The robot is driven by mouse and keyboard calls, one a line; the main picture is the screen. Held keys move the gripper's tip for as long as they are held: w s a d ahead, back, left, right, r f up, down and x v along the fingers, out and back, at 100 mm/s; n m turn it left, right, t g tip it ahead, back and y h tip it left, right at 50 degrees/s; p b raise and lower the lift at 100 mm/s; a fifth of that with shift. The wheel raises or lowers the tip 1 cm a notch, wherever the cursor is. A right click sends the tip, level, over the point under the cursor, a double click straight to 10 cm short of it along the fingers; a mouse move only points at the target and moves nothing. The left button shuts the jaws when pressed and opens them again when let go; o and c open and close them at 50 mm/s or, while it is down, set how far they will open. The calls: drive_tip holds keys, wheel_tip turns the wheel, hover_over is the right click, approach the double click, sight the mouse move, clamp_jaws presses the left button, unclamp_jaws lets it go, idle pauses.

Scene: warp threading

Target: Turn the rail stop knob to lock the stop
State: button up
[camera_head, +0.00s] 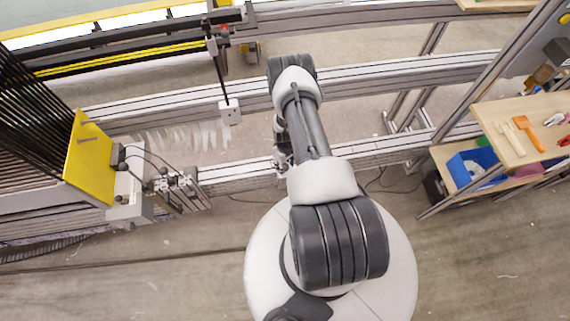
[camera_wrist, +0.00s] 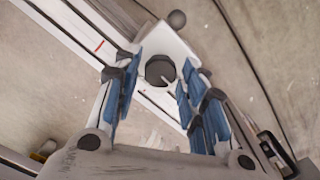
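In the wrist view a white stop block (camera_wrist: 148,47) sits across a pale slotted rail (camera_wrist: 88,38). A dark round knob (camera_wrist: 159,68) with a thin light pointer is on the block. My gripper (camera_wrist: 161,62) has blue-padded fingers on both sides of the knob. The fingers are apart, with white showing between them and the knob; I see no clear contact. A grey ball (camera_wrist: 177,18) stands at the block's far end. In the head view my gripper (camera_head: 281,158) is mostly hidden behind my arm at the front rail, and the stop is hidden.
A red mark (camera_wrist: 99,46) is on the rail near the block. In the head view a yellow plate (camera_head: 88,150) with dark warp threads stands left. A wooden shelf (camera_head: 510,130) with tools and a blue bin (camera_head: 472,166) stands right. The floor in front is clear.

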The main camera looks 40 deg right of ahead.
drive_tip(key=c, duration=0.7)
drive_tip(key=shift+m+b, duration=0.3)
drive_tip(key=shift+m, duration=0.1)
drive_tip(key=m+b, duration=0.1)
drive_tip(key=m, duration=0.1)
drive_tip(key=shift+f+m+b, duration=0.1)
drive_tip(key=shift+m+b, duration=0.3)
drive_tip(key=m+b, duration=0.2)
drive_tip(key=m, duration=0.2)
drive_tip(key=shift+m, duration=0.3)
drive_tip(key=m+b, duration=0.2)
drive_tip(key=m, duration=0.2)
drive_tip(key=shift+m, duration=0.3)
drive_tip(key=shift+m+b, duration=0.45)
drive_tip(key=shift+m, duration=1.35)
